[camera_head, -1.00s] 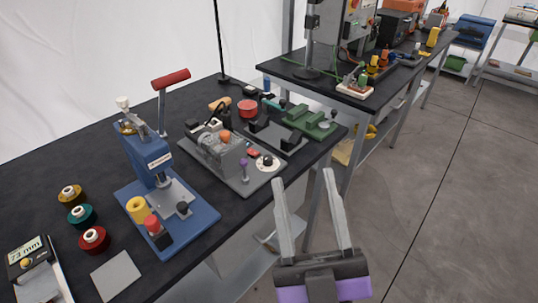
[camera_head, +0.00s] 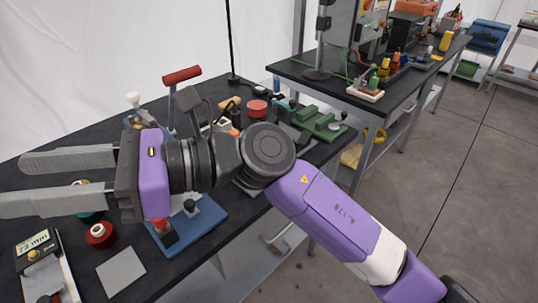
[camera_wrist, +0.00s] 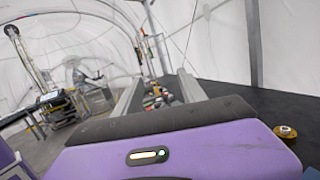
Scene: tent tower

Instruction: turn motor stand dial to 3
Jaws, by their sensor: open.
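My gripper (camera_head: 14,183) is open and empty in the head view. It points left over the near-left part of the bench, with its two grey fingers apart. The grey motor stand is mostly hidden behind my arm. Only an edge of its base (camera_head: 250,189) shows below my arm joint. Its white dial is hidden, so its setting cannot be read. In the wrist view, my fingers (camera_wrist: 159,76) stand apart with nothing held between them; the motor stand cannot be made out there.
A red spool (camera_head: 100,234), a gauge (camera_head: 37,247) and a grey plate (camera_head: 121,270) lie at the near left. A green vise (camera_head: 318,122) sits right of my arm. Floor at right is clear.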

